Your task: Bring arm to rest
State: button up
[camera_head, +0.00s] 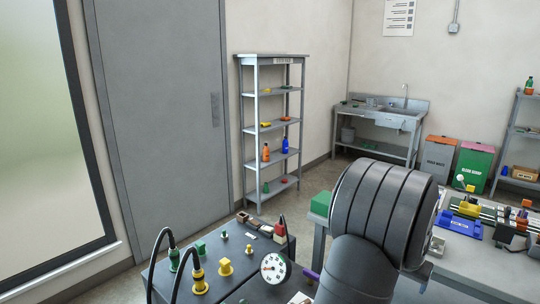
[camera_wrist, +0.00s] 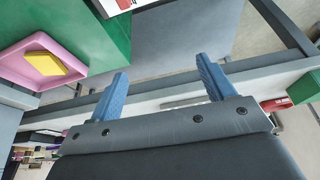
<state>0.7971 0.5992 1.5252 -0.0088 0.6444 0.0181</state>
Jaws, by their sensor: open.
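My gripper (camera_wrist: 162,84) shows in the wrist view with its two blue fingers spread well apart. Nothing is between the fingers. Beyond them are a grey table edge, a grey panel and floor. In the head view my dark, ribbed arm fills the lower middle right and stands in front of the workbench. My gripper itself cannot be made out in the head view.
A dark cart top (camera_head: 240,289) with a pressure gauge (camera_head: 274,268), yellow fittings and black hoses is at lower left. A grey workbench (camera_head: 455,283) with a blue-based tool (camera_head: 460,224) is at right. In the wrist view, a pink tray (camera_wrist: 17,73) holds a yellow piece (camera_wrist: 57,63) beside a green surface (camera_wrist: 105,45).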

jog(key=w+a+n, duration=0.1)
jog(key=w+a, duration=0.7)
jog(key=a, duration=0.5)
jog(key=shift+w+a+r+n, duration=0.15)
jog(key=shift+w+a+n, duration=0.15)
jog(key=shift+w+n, duration=0.1)
jog(key=s+d+m, duration=0.1)
jog(key=s+d, duration=0.5)
jog(key=d, duration=0.3)
jog(key=s+d+m, duration=0.1)
jog(key=s+d, duration=0.6)
jog(key=d, duration=0.2)
jog(key=shift+f+m, duration=0.2)
jog(key=shift+m, duration=0.1)
